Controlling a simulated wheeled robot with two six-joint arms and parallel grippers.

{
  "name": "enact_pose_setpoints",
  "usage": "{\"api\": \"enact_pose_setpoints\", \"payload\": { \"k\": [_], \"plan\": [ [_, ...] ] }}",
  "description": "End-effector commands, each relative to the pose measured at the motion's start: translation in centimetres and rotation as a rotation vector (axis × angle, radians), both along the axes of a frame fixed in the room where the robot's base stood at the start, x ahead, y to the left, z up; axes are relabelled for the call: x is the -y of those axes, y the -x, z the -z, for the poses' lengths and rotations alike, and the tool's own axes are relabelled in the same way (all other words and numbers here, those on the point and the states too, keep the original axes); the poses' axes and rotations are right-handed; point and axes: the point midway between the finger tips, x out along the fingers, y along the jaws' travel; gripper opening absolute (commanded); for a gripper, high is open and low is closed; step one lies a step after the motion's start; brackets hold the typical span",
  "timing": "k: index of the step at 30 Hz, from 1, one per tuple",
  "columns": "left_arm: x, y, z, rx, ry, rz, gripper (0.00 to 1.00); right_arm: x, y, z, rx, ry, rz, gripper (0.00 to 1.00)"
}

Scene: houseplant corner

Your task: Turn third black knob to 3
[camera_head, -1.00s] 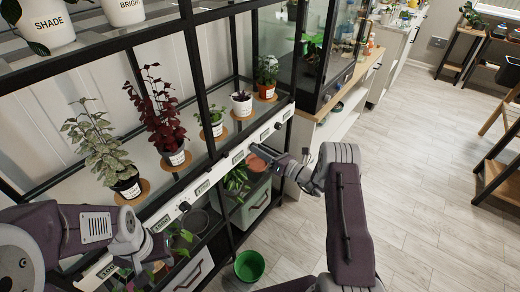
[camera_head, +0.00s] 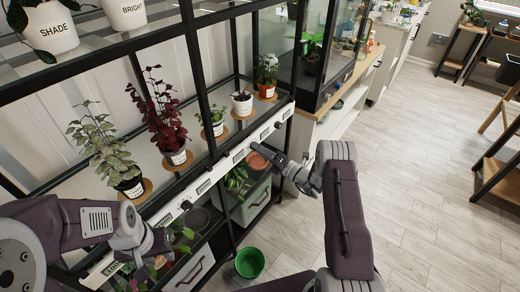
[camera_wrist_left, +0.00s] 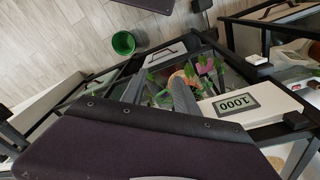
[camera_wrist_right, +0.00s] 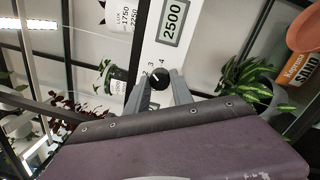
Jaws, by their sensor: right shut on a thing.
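A round black knob (camera_wrist_right: 159,77) sits on the white control strip beside a display reading 2500 (camera_wrist_right: 172,22) in the right wrist view. Small numerals 2, 3 and 4 are printed around it. A white pointer mark on it leans to the upper left, but I cannot tell exactly which numeral it meets. My right gripper (camera_wrist_right: 162,88) is shut on this knob, with a finger on each side. In the head view my right gripper (camera_head: 254,148) is at the strip and hides the knob. My left gripper (camera_wrist_left: 158,90) is open and empty, near the display reading 1000 (camera_wrist_left: 235,103).
Other black knobs (camera_head: 186,204) sit along the strip. Potted plants, including a dark red one (camera_head: 165,118), stand on the shelf behind it. Below are white drawers (camera_head: 195,270) and leafy plants (camera_head: 236,178). A green bucket (camera_head: 249,263) stands on the open floor.

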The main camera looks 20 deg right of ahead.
Motion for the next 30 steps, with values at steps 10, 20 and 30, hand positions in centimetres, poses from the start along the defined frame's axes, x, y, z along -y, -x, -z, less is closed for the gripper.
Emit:
{"api": "enact_pose_setpoints", "payload": {
  "k": [10, 20, 30],
  "plan": [
    [0.0, 0.0, 0.0, 0.0, 0.0, 0.0, 0.36, -0.1, 0.1, 0.2, -0.014, -0.012, -0.002, 0.0],
    [0.0, 0.0, 0.0, 0.0, 0.0, 0.0, 0.36, -0.1, 0.1, 0.1, -0.012, -0.011, -0.002, 0.5],
    [0.0, 0.0, -0.1, 0.0, 0.0, 0.0, 0.36, 1.0, 1.3, 0.2, -0.012, -0.011, 0.003, 0.5]
  ]
}}
